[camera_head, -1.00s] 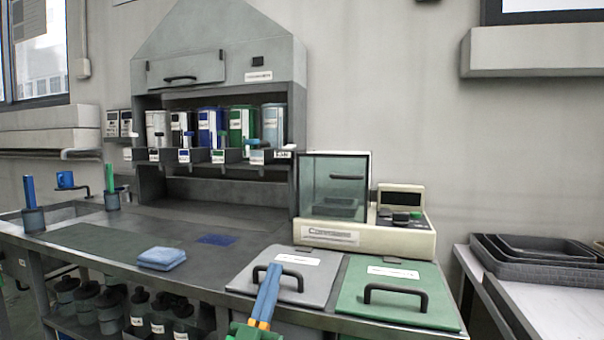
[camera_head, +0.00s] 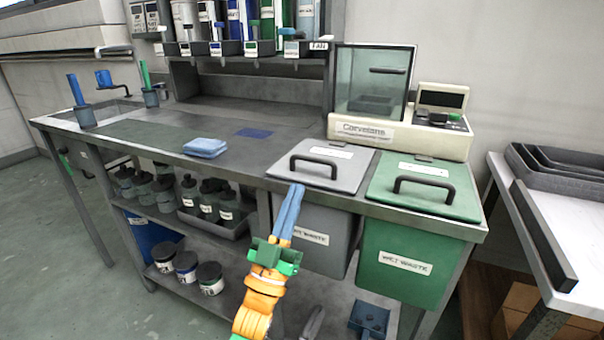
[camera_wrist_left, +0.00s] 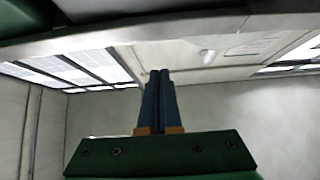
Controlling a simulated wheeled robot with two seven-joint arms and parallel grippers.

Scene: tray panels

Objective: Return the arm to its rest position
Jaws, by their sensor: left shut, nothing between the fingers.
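My left gripper (camera_head: 291,212) has blue fingers on a green mount and an orange wrist. It points upward in front of the bench, its tips overlapping the front edge of the grey lid in the head view. Its fingers are together with nothing between them. In the left wrist view the shut fingers (camera_wrist_left: 160,100) point at the ceiling and upper wall, with no object near them. My right gripper is not in view.
The bench holds a grey-lidded bin (camera_head: 345,168), a green-lidded waste bin (camera_head: 408,265), a boxed balance (camera_head: 385,130) and a folded blue cloth (camera_head: 205,148). A lower shelf (camera_head: 235,315) carries jars. A side table (camera_head: 565,225) with grey trays stands right. Open floor lies left.

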